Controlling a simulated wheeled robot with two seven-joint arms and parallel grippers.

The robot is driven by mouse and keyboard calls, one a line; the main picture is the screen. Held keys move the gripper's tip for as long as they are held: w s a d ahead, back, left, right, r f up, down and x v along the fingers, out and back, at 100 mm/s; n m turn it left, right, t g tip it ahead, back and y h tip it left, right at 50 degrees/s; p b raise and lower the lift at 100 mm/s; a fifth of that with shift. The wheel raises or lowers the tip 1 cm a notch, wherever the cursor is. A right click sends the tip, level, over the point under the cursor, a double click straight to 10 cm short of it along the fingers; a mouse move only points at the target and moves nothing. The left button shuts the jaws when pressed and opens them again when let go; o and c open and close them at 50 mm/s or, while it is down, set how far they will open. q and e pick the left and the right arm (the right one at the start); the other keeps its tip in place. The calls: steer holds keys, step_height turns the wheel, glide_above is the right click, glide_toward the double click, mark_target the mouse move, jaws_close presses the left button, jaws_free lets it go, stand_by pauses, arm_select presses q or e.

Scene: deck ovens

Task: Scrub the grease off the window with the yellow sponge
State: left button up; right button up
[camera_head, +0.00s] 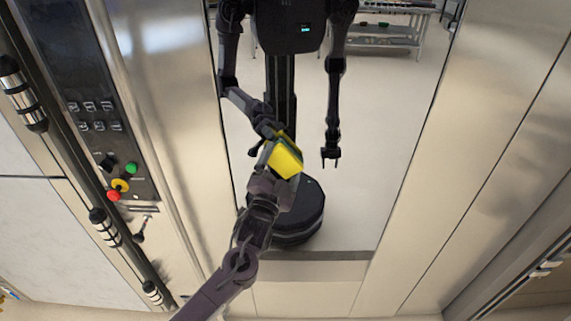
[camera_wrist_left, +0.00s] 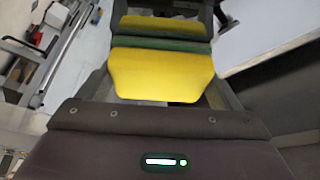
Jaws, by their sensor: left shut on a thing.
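The window (camera_head: 390,130) is a tall mirror-like glass panel in the middle of the head view, reflecting my body and the room. My left gripper (camera_head: 279,157) reaches up in front of its lower left part and is shut on the yellow sponge (camera_head: 283,162). The sponge has a dark green layer on the side facing the glass. In the left wrist view the sponge (camera_wrist_left: 160,75) sits between the fingers, with its reflection just beyond it. It is at or very near the glass; I cannot tell whether it touches. I cannot make out grease. My right gripper shows only as a reflection.
A steel frame surrounds the glass. On the left a dark control panel (camera_head: 85,100) carries switches, a green button (camera_head: 131,168) and a red button (camera_head: 113,196). Handle bars (camera_head: 105,225) run beside it. A steel door edge with a handle (camera_head: 545,268) stands at lower right.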

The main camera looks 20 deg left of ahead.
arm_select(q)
steer(key=shift+s+d+p, duration=0.25)
steer(key=shift+s+p, duration=0.25)
steer(key=shift+s, duration=0.05)
steer(key=s, duration=0.1)
steer(key=s+d+p, duration=0.1)
steer(key=s, duration=0.1)
steer(key=shift+s, duration=0.25)
steer(key=shift+s+d+p, duration=0.15)
steer(key=shift+s+p, duration=0.2)
steer(key=shift+s, duration=0.15)
steer(key=shift+s, duration=0.1)
steer(key=s, duration=0.1)
steer(key=s+p, duration=0.1)
steer(key=shift+s+d, duration=0.4)
